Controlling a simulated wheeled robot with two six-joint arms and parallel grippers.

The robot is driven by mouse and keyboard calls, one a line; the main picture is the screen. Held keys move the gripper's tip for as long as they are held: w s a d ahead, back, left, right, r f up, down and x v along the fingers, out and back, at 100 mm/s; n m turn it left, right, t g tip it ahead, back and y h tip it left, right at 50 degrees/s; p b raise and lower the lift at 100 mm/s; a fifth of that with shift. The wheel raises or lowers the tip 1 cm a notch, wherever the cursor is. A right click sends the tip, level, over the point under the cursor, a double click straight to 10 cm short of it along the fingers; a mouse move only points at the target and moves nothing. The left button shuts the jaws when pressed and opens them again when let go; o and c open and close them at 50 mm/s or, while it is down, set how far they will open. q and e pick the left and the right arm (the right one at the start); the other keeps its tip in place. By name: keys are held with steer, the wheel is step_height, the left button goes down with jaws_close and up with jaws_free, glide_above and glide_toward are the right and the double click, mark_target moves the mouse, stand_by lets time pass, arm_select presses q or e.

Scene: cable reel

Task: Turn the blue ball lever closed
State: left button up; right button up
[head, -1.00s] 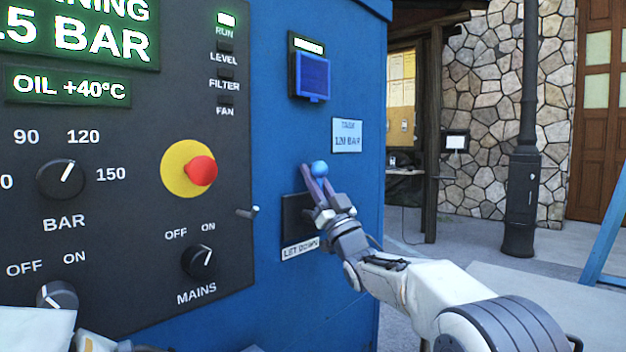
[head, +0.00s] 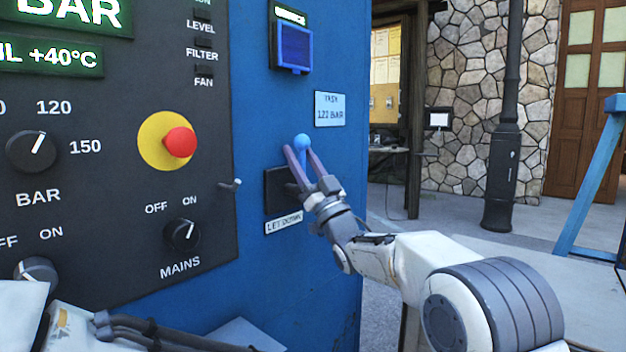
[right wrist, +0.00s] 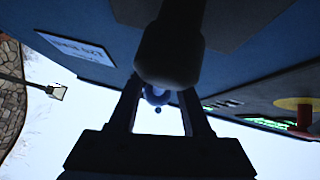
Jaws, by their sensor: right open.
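The blue ball (head: 302,141) of the lever sits above a black plate (head: 276,203) on the blue cabinet's side, over a "LET DOWN" label (head: 284,223). My right gripper (head: 300,153) is open, with one finger on each side of the lever just below the ball. I cannot tell whether either finger touches it. In the right wrist view, a dark rounded knob (right wrist: 170,55) on a stem, probably the lever in shadow, partly covers the open fingers. The lever's shaft is mostly hidden by the gripper in the head view. My left gripper is out of view.
Left of the lever are a small toggle (head: 231,184), a red emergency button (head: 180,142) and the mains knob (head: 182,235).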

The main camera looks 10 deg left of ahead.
steer(key=v, duration=0.8)
steer(key=shift+b, duration=0.3)
